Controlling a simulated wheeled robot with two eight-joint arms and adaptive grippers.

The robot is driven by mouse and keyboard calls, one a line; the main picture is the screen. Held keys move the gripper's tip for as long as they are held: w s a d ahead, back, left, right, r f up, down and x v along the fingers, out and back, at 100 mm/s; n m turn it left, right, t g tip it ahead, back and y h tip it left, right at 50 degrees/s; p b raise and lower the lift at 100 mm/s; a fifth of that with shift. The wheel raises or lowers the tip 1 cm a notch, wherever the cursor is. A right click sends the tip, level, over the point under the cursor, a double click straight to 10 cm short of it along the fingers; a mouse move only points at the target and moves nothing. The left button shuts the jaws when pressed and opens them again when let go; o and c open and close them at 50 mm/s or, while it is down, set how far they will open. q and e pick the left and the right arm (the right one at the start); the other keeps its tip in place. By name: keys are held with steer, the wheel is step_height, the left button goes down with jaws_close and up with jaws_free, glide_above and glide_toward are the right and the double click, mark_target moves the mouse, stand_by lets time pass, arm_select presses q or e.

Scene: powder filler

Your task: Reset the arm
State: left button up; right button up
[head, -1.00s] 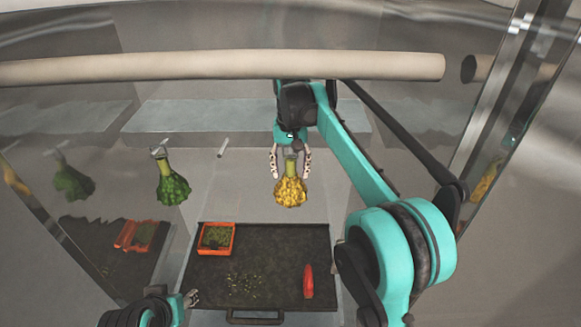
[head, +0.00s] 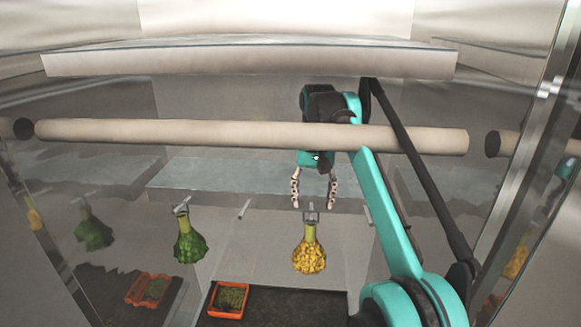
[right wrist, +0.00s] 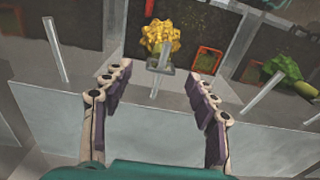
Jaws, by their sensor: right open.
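My right gripper (head: 314,190) is open and empty in the head view, just above the hanger of the yellow bunch (head: 309,257). In the right wrist view its two fingers (right wrist: 158,88) are spread apart, with the yellow bunch (right wrist: 160,37) and its metal hanger beyond them. I see no contact between the fingers and the hanger. My left gripper is not in the head view now.
A green bunch (head: 190,243) hangs to the left. An orange tray (head: 229,300) with green bits sits on the dark mat (head: 275,307) below. Reflective side walls stand left and right.

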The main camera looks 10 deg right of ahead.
steer(key=s+d+f+n+t, duration=0.1)
steer(key=s+d+f+t, duration=0.25)
steer(key=s+f, duration=0.9)
steer(key=s+d+f+n+t, duration=0.15)
steer(key=s+f+t, duration=0.25)
steer(key=s+f, duration=0.85)
step_height(320, 180, down, 34)
steer(key=s+b, duration=0.1)
steer(key=b, duration=3.5)
steer(key=shift+s+r+b, duration=0.2)
steer(key=shift+s+b, duration=0.2)
steer(key=shift+g, duration=0.25)
